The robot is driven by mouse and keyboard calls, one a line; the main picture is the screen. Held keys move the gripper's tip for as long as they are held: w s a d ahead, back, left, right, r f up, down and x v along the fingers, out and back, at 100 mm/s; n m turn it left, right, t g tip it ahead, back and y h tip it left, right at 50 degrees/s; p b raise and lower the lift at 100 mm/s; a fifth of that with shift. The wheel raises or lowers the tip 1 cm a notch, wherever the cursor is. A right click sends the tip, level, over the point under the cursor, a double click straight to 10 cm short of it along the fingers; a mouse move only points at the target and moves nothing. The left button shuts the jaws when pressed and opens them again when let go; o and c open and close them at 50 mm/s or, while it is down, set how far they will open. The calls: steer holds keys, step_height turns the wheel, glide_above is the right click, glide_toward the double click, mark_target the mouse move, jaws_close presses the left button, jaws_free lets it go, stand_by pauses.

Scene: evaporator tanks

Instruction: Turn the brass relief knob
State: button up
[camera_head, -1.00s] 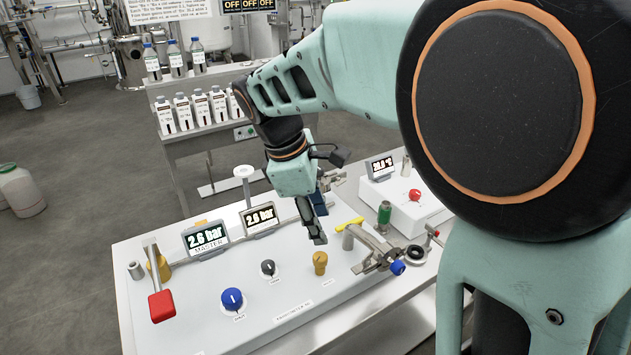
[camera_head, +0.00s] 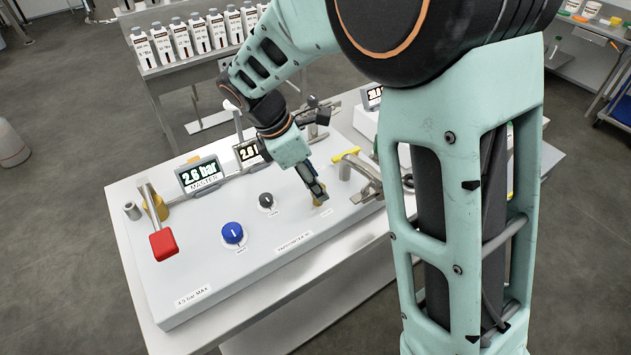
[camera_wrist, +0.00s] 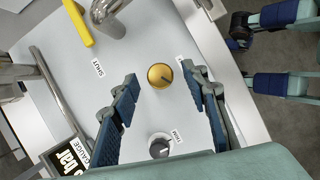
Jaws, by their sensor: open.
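The brass knob (camera_wrist: 160,76) stands on the light panel and shows from above in the wrist view, with a dark pointer line on its top. In the head view the brass knob (camera_head: 321,198) is partly hidden by my fingers. My gripper (camera_head: 321,198) is over the knob, pointing down at a slant. In the wrist view my gripper (camera_wrist: 164,84) is open, with one blue-padded finger on each side of the knob. Gaps show between the knob and both fingers; whether they are at the knob's height I cannot tell.
A grey-black knob (camera_head: 267,201) and a blue knob (camera_head: 233,233) stand left of the brass one. A yellow-handled valve (camera_head: 346,160) is close on the right. A red-ended lever (camera_head: 163,243) stands at left. Two displays (camera_head: 200,175) line the back. The panel's front is clear.

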steer(key=shift+d+f, duration=0.2)
steer(key=shift+f, duration=0.3)
jaws_close()
steer(key=shift+w, duration=0.1)
steer(key=m+g+p, duration=0.1)
steer(key=m, duration=0.2)
steer(key=shift+w+r+m+p, duration=0.1)
steer(key=shift+m+p, duration=0.3)
steer(key=shift+w+m+g+p, duration=0.1)
steer(key=shift+m+g+p, duration=0.7)
steer(key=shift+m, duration=1.2)
